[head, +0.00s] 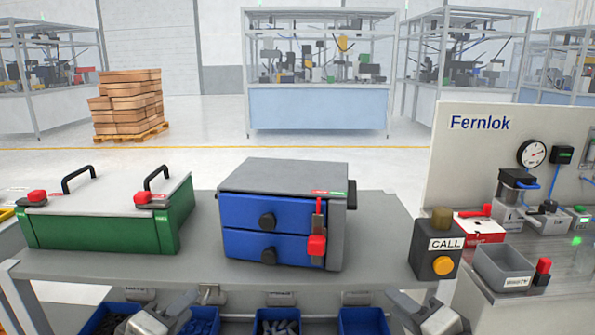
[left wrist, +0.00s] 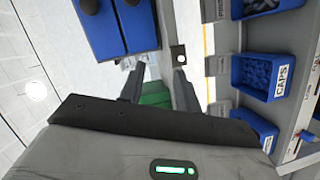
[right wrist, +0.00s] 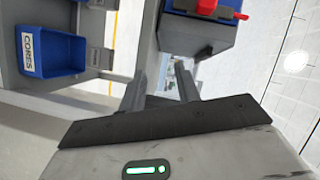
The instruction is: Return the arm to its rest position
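My left gripper (head: 160,314) is low at the bottom left of the head view, in front of the table's (head: 150,264) front edge. In the left wrist view (left wrist: 158,78) its two fingers stand apart with nothing between them. My right gripper (head: 424,312) is low at the bottom right of the head view, also in front of the table. Its fingers are apart and empty in the right wrist view (right wrist: 162,76). Neither gripper touches anything that I can see.
On the table stand a green case (head: 92,232), a grey cabinet with blue drawers (head: 270,215) and a call box (head: 435,248). Blue bins (head: 363,322) hang below the table edge, close to both grippers. A Fernlok panel bench (head: 476,128) stands right.

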